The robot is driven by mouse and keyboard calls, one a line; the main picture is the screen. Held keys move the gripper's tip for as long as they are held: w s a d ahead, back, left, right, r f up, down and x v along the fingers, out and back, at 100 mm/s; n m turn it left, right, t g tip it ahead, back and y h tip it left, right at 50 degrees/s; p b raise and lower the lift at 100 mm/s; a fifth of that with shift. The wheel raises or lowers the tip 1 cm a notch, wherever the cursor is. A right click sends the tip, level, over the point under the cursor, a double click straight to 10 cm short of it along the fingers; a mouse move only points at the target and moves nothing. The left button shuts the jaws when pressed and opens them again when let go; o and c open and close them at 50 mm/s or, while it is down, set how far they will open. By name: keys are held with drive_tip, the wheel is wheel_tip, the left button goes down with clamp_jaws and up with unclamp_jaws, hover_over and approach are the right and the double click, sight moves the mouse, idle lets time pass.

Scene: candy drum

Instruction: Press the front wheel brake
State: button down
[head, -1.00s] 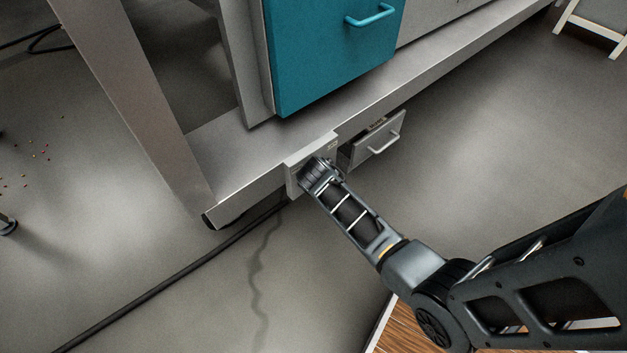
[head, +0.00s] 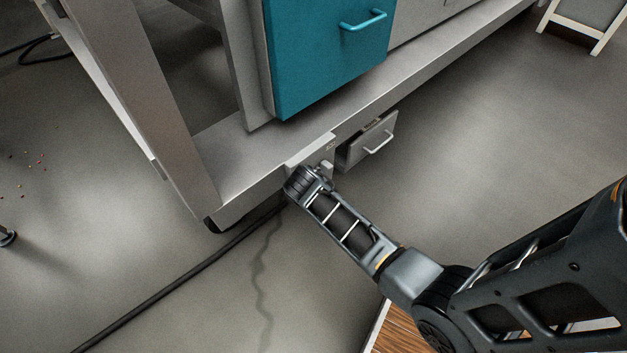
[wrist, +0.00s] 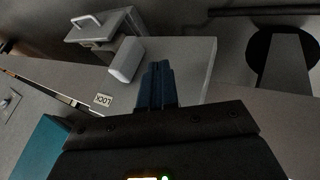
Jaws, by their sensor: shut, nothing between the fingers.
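A grey housing (head: 316,146) sits on the machine's lower rail, left of the small drawer. In the wrist view the housing (wrist: 198,62) has a light grey block like a pedal or lever (wrist: 126,60) beside it, and a "LOCK" label (wrist: 103,100) close by. A small part of that block (head: 327,167) shows in the head view, right of my wrist. My gripper (wrist: 159,72) is shut and empty, its fingertips in front of the housing, right of the block in the wrist view. I cannot tell whether they touch. The head view hides the fingers behind my wrist.
A small drawer with a handle (head: 368,141) hangs under the rail. It also shows in the wrist view (wrist: 100,28). A teal door (head: 325,60) is above. A dark round wheel-like part (wrist: 262,58) is at the right in the wrist view. A black cable (head: 180,285) crosses the floor.

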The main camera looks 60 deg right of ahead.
drive_tip(key=p+v, duration=0.2)
drive_tip(key=v, duration=0.5)
idle(0.5)
drive_tip(key=s+a+r+n+t+y, duration=0.2)
drive_tip(key=s+a+r+t, duration=0.25)
drive_tip(key=s+a, duration=0.45)
drive_tip(key=s+a+r+n+t+y, duration=0.2)
drive_tip(key=s+a+r+t+y, duration=0.15)
drive_tip(key=s+a+r, duration=0.45)
drive_tip(key=s+a+r+t+y, duration=0.1)
drive_tip(key=s+a+r+t, duration=0.1)
drive_tip(key=s+r, duration=0.45)
drive_tip(key=s+a+r+t, duration=0.2)
drive_tip(key=s+a+r, duration=0.1)
drive_tip(key=r, duration=0.7)
wheel_tip(320, 180, up, 18)
drive_tip(key=p, duration=1.8)
drive_tip(key=shift+w+d, duration=0.2)
drive_tip(key=shift+w, duration=0.05)
